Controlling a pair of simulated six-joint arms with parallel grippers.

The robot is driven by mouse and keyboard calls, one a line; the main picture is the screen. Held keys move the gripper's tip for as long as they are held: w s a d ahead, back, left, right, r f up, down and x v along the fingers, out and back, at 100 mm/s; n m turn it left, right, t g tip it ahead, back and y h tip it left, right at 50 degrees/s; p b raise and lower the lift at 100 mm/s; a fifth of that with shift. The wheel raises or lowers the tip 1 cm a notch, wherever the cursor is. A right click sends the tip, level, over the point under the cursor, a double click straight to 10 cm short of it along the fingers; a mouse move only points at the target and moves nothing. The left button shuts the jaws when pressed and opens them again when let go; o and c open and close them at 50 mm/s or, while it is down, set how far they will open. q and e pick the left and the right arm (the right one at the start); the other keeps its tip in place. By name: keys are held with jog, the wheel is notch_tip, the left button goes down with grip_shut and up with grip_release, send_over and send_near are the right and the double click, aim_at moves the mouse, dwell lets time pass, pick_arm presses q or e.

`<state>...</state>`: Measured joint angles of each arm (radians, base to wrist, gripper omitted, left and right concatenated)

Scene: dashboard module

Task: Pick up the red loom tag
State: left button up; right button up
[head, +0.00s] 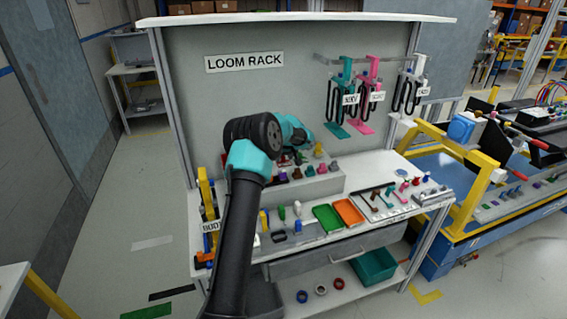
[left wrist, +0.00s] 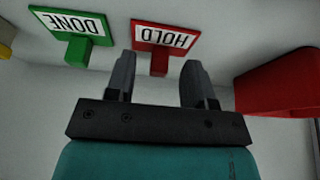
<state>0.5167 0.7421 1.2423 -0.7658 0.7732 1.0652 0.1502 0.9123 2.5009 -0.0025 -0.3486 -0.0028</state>
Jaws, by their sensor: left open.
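The red loom tag (left wrist: 165,37) reads HOLD, upside down in the left wrist view. It has a flat plate with a red stem below it. My left gripper (left wrist: 159,62) is open, with its two dark fingertips on either side of the stem and no clear contact visible. A green tag (left wrist: 72,24) reading DONE stands just to the left of the red one. In the head view my left arm reaches to the back of the bench and hides its gripper and most of the tag area. My right gripper shows in neither view.
A larger red block (left wrist: 282,82) lies close to the right of the fingers. The bench holds a green tray (head: 327,218), an orange tray (head: 349,213) and several small parts. Looms hang on the rack panel (head: 240,100) behind. A teal bin (head: 374,267) sits on the lower shelf.

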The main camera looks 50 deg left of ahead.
pick_arm(q)
jog(key=shift+a+f, duration=0.15)
jog(key=shift+f, duration=0.2)
grip_shut()
dwell(0.5)
